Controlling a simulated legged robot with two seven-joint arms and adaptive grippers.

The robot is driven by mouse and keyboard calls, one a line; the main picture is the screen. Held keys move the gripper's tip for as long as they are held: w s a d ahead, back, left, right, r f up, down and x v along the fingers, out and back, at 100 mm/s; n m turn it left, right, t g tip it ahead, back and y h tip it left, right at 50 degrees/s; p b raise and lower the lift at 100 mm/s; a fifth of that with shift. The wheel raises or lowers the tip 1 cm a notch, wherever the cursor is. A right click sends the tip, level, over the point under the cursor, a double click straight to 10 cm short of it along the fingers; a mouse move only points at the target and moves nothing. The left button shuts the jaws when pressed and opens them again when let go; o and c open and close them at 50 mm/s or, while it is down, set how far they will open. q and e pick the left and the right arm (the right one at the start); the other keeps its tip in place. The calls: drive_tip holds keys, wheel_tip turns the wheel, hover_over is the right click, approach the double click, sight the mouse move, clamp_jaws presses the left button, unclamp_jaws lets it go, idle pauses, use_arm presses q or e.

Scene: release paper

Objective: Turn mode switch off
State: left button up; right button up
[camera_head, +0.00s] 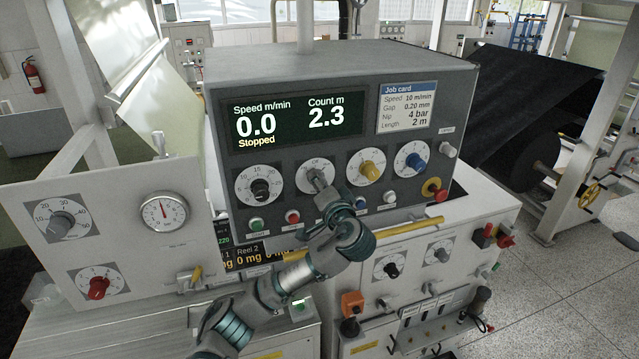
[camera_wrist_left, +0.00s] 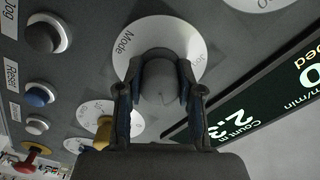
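The mode switch (camera_head: 314,165) is a grey knob on a white round dial on the dark control panel. In the left wrist view its knob (camera_wrist_left: 160,82) sits between my fingers, and the word "Mode" shows on the dial left of it. My left gripper (camera_head: 322,186) reaches up to it from below in the head view. In the wrist view the left gripper's two fingers (camera_wrist_left: 160,92) lie close against both sides of the knob, shut on it. The knob's pointer and most of the dial marks are hidden. My right gripper is not in view.
The display (camera_head: 297,120) reads 0.0 m/min, 2.3 m and "Stopped". Black (camera_head: 260,188), yellow (camera_head: 369,170) and blue (camera_head: 416,161) knobs flank the switch. Green (camera_head: 256,224) and red (camera_head: 292,217) buttons sit just below. A red stop button (camera_head: 440,195) is at the right.

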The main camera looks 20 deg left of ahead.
use_arm(q)
drive_tip(key=shift+f+n+b, duration=0.35)
drive_tip(key=shift+n+b, duration=0.05)
drive_tip(key=shift+b, duration=0.3)
drive_tip(key=n+b, duration=0.2)
drive_tip(key=b, duration=0.1)
drive_tip(key=shift+d+f+n+b, duration=0.1)
drive_tip(key=shift+f+n+b, duration=0.05)
drive_tip(key=shift+n+b, duration=1.2)
drive_tip(key=shift+n, duration=0.25)
drive_tip(key=shift+w+n+b, duration=0.1)
drive_tip(key=shift+n+b, duration=0.6)
drive_tip(key=shift+n, duration=0.8)
drive_tip(key=o, duration=0.9)
drive_tip(key=shift+o, duration=1.3)
drive_tip(key=shift+r, duration=0.2)
